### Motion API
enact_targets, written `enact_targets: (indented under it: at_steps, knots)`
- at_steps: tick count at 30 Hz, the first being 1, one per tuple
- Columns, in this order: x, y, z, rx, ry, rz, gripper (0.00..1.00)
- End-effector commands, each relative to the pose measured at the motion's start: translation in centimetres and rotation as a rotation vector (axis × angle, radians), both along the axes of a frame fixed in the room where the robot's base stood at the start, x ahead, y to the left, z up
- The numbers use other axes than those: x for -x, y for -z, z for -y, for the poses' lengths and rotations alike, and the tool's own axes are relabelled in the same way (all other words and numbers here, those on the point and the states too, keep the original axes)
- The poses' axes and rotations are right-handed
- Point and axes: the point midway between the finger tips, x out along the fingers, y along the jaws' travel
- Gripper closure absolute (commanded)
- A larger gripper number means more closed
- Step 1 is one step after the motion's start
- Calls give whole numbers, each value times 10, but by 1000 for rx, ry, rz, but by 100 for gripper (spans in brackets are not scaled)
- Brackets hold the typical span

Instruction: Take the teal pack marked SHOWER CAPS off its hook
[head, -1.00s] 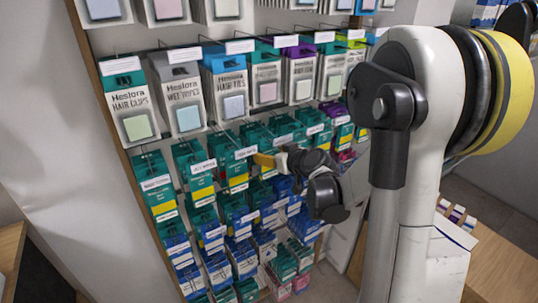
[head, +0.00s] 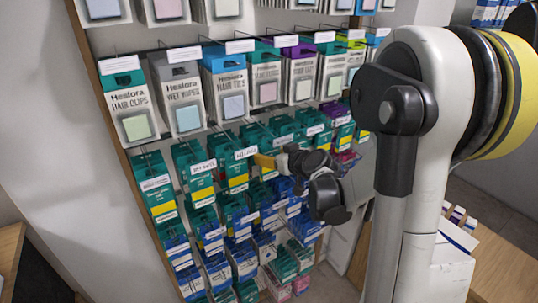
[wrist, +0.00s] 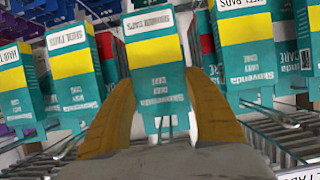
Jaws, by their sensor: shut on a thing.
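In the wrist view, which looks upside down, the teal pack (wrist: 158,88) with a yellow band and a white SHOWER CAPS label sits in the middle. My gripper (wrist: 160,80) has one yellow-orange finger on each side of the pack and is shut on it. A hook wire shows near the pack's end by the palm; I cannot tell whether the pack is clear of it. In the head view my gripper (head: 264,161) is at the teal packs in the middle rows of the rack, and the held pack is hard to single out there.
Similar teal-and-yellow packs hang close on both sides, one marked SHOE PADS (wrist: 73,62) and another (wrist: 245,45) on the right. Larger cards such as HAIR TIES (head: 232,92) hang above. Blue packs (head: 243,262) hang below. Metal hooks (wrist: 285,135) stick out nearby.

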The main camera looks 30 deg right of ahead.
Motion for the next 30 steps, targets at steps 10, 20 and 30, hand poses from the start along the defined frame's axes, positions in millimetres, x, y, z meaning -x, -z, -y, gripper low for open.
enact_targets:
  at_steps: [10, 20, 30]
  knots:
    - [16, 0, 1, 1, 0, 0, 72]
    - [30, 0, 1, -1, 1, 0, 72]
    - [45, 0, 2, 0, 1, 0, 72]
